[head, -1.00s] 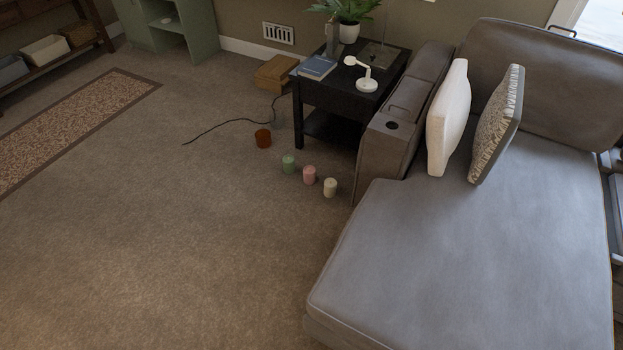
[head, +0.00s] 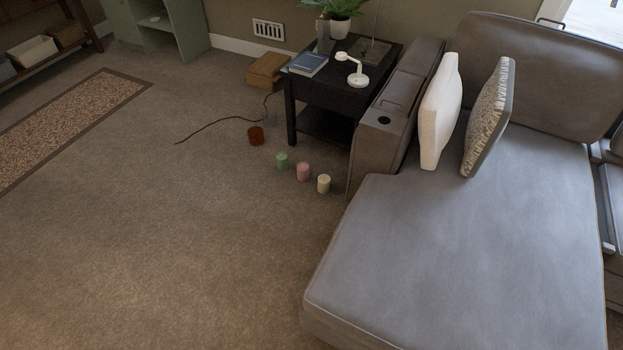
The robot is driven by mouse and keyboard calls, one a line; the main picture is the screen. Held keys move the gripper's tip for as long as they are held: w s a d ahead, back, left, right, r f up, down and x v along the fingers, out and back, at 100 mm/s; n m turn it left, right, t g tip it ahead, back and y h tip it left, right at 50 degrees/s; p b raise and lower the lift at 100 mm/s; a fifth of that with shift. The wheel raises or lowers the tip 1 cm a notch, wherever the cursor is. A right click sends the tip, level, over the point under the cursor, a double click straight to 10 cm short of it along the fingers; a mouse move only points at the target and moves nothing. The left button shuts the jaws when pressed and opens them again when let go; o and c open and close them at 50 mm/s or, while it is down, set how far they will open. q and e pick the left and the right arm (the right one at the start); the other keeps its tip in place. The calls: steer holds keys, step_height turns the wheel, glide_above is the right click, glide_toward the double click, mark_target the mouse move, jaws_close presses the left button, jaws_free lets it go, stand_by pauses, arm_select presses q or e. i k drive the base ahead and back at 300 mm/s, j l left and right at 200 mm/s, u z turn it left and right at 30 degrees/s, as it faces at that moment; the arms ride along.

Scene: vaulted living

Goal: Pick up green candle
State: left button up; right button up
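The green candle (head: 282,160) is a small pale green cylinder standing upright on the carpet in the head view, in front of the black side table. A pink candle (head: 303,172) and a cream candle (head: 324,183) stand to its right in a slanting row. A dark red-brown candle or cup (head: 256,136) stands behind it to the left. Neither of my grippers is in view.
The grey sofa (head: 450,260) fills the right side. The black side table (head: 325,95) holds a book, a white lamp and a plant. A dark cable (head: 215,127) lies on the carpet near the red-brown item. The carpet (head: 150,250) at left and front is clear.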

mark_target(282, 157)
steer(key=j+u, duration=0.3)
steer(key=i+j+u, duration=0.1)
steer(key=j+u, duration=0.15)
steer(key=i+j+u, duration=0.15)
steer(key=i+j, duration=1.35)
steer(key=i+z, duration=0.35)
steer(key=i+j+z, duration=0.15)
steer(key=i+z, duration=0.25)
steer(key=i, duration=0.15)
steer(key=i+j+z, duration=0.75)
steer(key=i+l, duration=0.05)
steer(key=l, duration=0.05)
